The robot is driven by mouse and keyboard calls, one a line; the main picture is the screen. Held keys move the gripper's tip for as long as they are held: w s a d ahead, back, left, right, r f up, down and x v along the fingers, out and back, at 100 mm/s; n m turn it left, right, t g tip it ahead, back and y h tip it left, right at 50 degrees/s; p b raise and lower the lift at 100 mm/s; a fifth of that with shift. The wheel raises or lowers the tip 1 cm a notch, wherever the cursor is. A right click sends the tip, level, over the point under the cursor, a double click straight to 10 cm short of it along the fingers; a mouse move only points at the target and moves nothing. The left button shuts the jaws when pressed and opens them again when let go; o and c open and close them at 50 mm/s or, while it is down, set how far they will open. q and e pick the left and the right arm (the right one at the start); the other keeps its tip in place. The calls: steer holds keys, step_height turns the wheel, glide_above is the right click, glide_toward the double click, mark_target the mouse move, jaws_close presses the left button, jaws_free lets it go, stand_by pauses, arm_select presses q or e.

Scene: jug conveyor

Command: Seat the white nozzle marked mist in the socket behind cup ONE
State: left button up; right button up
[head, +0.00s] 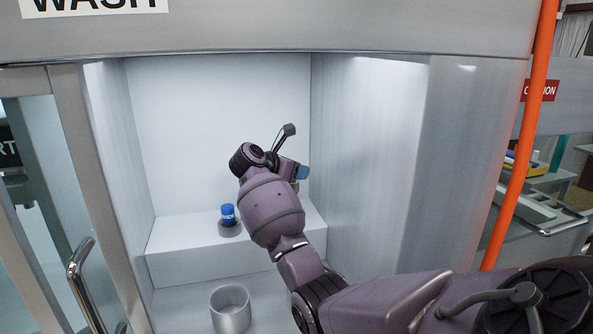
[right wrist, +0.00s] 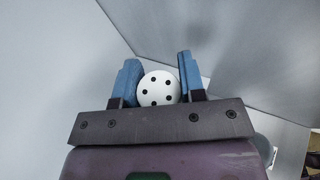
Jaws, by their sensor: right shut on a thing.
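My right gripper (head: 302,172) is inside the wash bay, above the right part of the ledge. In the right wrist view its two blue fingers are shut on a round white nozzle (right wrist: 159,88) with several dark holes in its face. Any marking on the nozzle is out of sight. The nozzle is hidden by my gripper and wrist in the head view. A blue nozzle (head: 228,214) with white lettering stands upright in a grey round socket (head: 230,230) on the ledge. A grey open cup (head: 230,309) stands in front of that socket, lower down. My left gripper is not in view.
The white ledge (head: 180,240) runs along the bay's back wall, and my right arm hides part of it. The bay's side walls are close on both sides. An open door with a metal handle (head: 82,270) is at the left. An orange post (head: 520,140) stands at the right.

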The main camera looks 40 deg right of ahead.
mark_target(296, 189)
steer(key=shift+f, duration=0.1)
steer(key=shift+f+b, duration=0.4)
steer(key=shift+f, duration=0.3)
step_height(296, 189, down, 2)
steer(key=shift+f+b, duration=0.1)
steer(key=shift+b, duration=0.4)
steer(key=shift+f+b, duration=0.4)
steer(key=shift+f, duration=0.6)
steer(key=shift+f+b, duration=0.3)
steer(key=shift+f, duration=0.05)
stand_by(0.6)
